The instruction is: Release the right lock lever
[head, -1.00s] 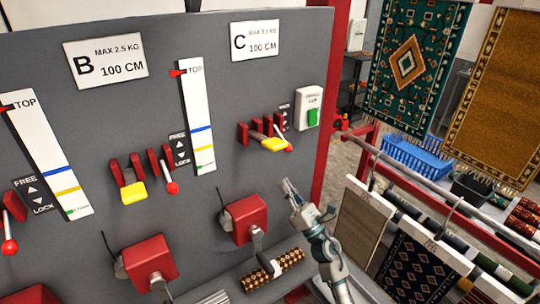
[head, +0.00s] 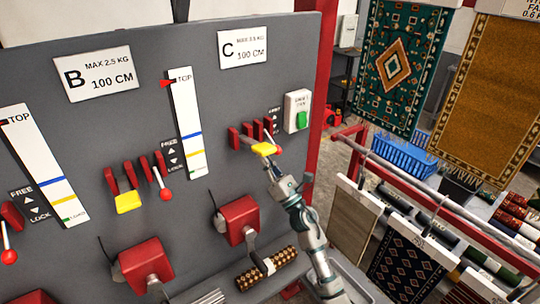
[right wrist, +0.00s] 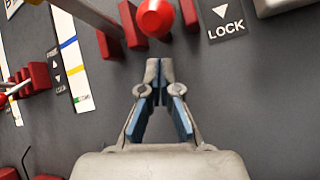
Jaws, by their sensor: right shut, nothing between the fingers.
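In the right wrist view the red knob (right wrist: 155,17) is at the top, beside a LOCK label (right wrist: 226,25). My right gripper (head: 272,168) is just below the lever in the head view. In the right wrist view my right gripper (right wrist: 159,65) is shut and empty, its tips pointing at the knob with a small gap in the picture. My left gripper is not in view.
Red brackets (head: 247,130) flank the lever. A switch box with a green button (head: 301,119) is to its upper right. A red crank box (head: 238,215) is below left. A second lever with a red knob (head: 166,194) is under the B sign. Hanging rugs (head: 400,60) are at right.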

